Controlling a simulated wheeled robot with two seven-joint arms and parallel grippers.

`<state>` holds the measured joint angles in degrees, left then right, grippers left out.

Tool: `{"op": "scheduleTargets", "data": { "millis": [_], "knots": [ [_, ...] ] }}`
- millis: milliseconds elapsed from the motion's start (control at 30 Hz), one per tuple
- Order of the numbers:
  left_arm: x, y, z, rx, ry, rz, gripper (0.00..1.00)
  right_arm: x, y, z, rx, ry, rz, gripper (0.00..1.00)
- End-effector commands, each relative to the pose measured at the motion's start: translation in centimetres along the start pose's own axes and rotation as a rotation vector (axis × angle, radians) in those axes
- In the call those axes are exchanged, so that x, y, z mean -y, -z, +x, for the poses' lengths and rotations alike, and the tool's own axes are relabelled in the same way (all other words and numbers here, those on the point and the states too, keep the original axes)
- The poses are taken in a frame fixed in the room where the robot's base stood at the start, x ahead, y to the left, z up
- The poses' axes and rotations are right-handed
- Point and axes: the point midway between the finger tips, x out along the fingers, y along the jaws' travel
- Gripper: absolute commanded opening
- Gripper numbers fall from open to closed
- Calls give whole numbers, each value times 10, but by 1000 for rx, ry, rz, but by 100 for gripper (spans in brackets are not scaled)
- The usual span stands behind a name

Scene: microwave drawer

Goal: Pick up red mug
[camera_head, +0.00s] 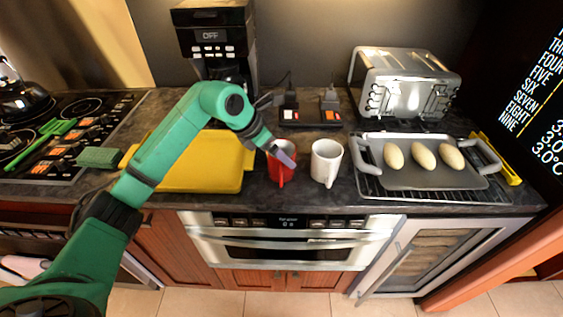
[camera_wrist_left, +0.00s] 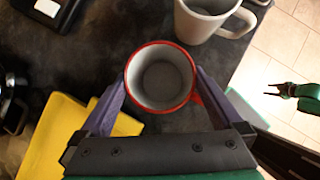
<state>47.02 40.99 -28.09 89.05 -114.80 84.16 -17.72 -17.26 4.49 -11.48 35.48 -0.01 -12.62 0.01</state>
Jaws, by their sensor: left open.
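The red mug (camera_head: 281,172) stands upright on the dark counter, just left of a white mug (camera_head: 325,162). In the left wrist view the red mug (camera_wrist_left: 160,78) shows from above, with a red rim and an empty grey inside. Its red handle is at the lower right, partly behind a finger. My left gripper (camera_head: 281,152) is open at the mug's top. Its purple fingers lie on either side of the mug; I cannot tell whether they touch it. A small green part with a dark end, likely my right gripper (camera_wrist_left: 280,91), is at the right of the wrist view.
A yellow tray (camera_head: 205,178) lies left of the red mug. The white mug (camera_wrist_left: 205,22) stands close by. A grey tray (camera_head: 430,180) with several pale oval items and a toaster (camera_head: 410,85) are at the right. A coffee maker (camera_head: 215,45) stands behind.

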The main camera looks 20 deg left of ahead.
Motion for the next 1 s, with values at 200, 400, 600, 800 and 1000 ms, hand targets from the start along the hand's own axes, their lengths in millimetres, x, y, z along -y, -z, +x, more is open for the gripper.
{"op": "scheduleTargets", "data": {
  "millis": [200, 400, 600, 800, 1000],
  "knots": [
    [0, 0, 0, 0, 0, 0, 50, 0, 1, 1, -2, -1, 1, 50],
    [0, -1, -1, 3, 0, 0, 9, -1, 1, 1, -3, -1, 1, 50],
    [0, -3, -4, 4, 0, 0, 9, -1, 2, 1, -3, -1, 1, 50],
    [-1, -20, -29, 9, -4, 3, 9, -1, 1, 8, -3, -1, 1, 50],
    [0, -62, -95, 10, -4, 2, 9, -1, 0, 15, -3, -2, 0, 50]
  ]
}}
